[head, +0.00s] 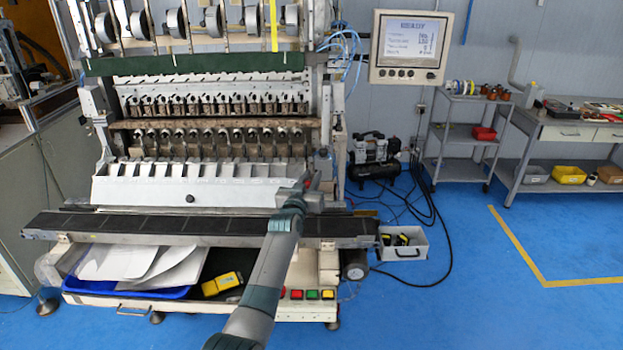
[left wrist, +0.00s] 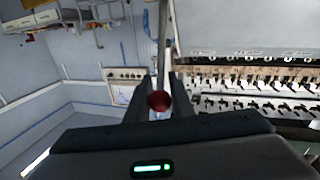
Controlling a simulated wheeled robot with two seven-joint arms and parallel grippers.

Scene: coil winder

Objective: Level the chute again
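The chute (head: 150,188) is a long pale trough with dividers and a dark knob on its front, below the winding heads. In the head view its long edges run nearly level; its right end is partly hidden by my arm. My left gripper (head: 314,192) is at that right end. In the left wrist view, its two dark fingers (left wrist: 159,95) stand apart with a dark red round knob (left wrist: 158,101) between them. The knob nearly fills the gap; whether the fingers press on it is unclear. My right gripper is out of view.
A dark belt (head: 150,223) runs in front of the chute. Below are a blue tray (head: 130,291) with white sheets and a yellow object (head: 222,284). A screen (head: 408,47) hangs at the right. Blue floor to the right is open.

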